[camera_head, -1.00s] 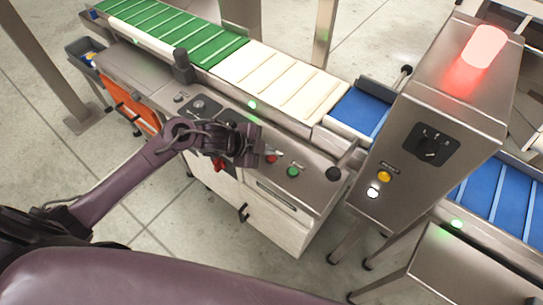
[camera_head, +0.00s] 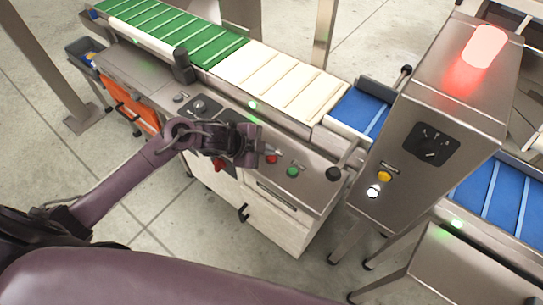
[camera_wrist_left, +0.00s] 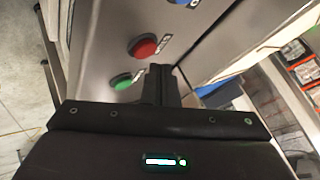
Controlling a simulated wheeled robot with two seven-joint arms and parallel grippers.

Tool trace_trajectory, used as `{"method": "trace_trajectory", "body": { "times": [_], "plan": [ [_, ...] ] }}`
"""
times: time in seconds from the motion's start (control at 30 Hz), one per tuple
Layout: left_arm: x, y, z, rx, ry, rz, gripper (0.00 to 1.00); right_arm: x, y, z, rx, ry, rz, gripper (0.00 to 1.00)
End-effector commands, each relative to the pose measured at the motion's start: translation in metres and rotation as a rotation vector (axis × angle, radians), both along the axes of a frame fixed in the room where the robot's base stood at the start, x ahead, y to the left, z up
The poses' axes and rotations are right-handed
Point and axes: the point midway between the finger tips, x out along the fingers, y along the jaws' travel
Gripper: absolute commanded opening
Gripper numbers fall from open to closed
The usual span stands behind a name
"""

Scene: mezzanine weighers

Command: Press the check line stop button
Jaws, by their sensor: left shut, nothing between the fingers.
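A red button (camera_head: 271,159) sits on the sloped steel panel, just past my left gripper (camera_head: 259,147) in the head view. A green button (camera_head: 292,172) is to its right. In the left wrist view the red button (camera_wrist_left: 143,47) and the green button (camera_wrist_left: 122,82) each have a small label, too blurred to read surely. My left gripper is shut and empty; its fingers (camera_wrist_left: 160,82) show beside the two buttons in the wrist view, seemingly apart from the red one. A blue button (camera_wrist_left: 182,2) shows at that view's top edge. My right gripper is out of view.
A belt with green and cream sections (camera_head: 275,80) runs behind the panel. A steel cabinet (camera_head: 400,160) with a lit red lamp (camera_head: 485,46), yellow button (camera_head: 384,176) and white button (camera_head: 373,192) stands right. A black knob (camera_head: 333,174) is at the panel's right end.

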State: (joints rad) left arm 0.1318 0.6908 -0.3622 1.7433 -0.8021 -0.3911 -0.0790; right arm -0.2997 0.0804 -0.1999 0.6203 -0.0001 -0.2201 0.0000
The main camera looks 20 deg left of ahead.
Motion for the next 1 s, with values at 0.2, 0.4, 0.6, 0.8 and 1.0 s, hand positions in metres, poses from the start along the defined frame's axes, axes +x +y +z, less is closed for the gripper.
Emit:
{"method": "trace_trajectory", "body": {
  "times": [0.2, 0.4, 0.6, 0.8, 1.0],
  "plan": [
    [0.000, 0.000, -0.007, 0.001, 0.001, 0.000, 0.00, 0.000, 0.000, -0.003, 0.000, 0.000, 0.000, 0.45],
    [0.000, 0.000, -0.008, 0.001, 0.000, 0.001, 0.00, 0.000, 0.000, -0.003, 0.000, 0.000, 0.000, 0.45],
    [0.000, 0.000, -0.008, 0.000, 0.000, 0.000, 0.00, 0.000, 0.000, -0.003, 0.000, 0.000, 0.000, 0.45],
    [0.000, 0.000, -0.010, 0.000, 0.000, 0.000, 0.00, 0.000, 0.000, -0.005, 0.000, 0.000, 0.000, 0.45],
    [0.000, 0.000, -0.013, 0.000, 0.000, 0.000, 0.00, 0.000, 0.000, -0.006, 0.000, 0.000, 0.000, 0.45]
  ]
}}
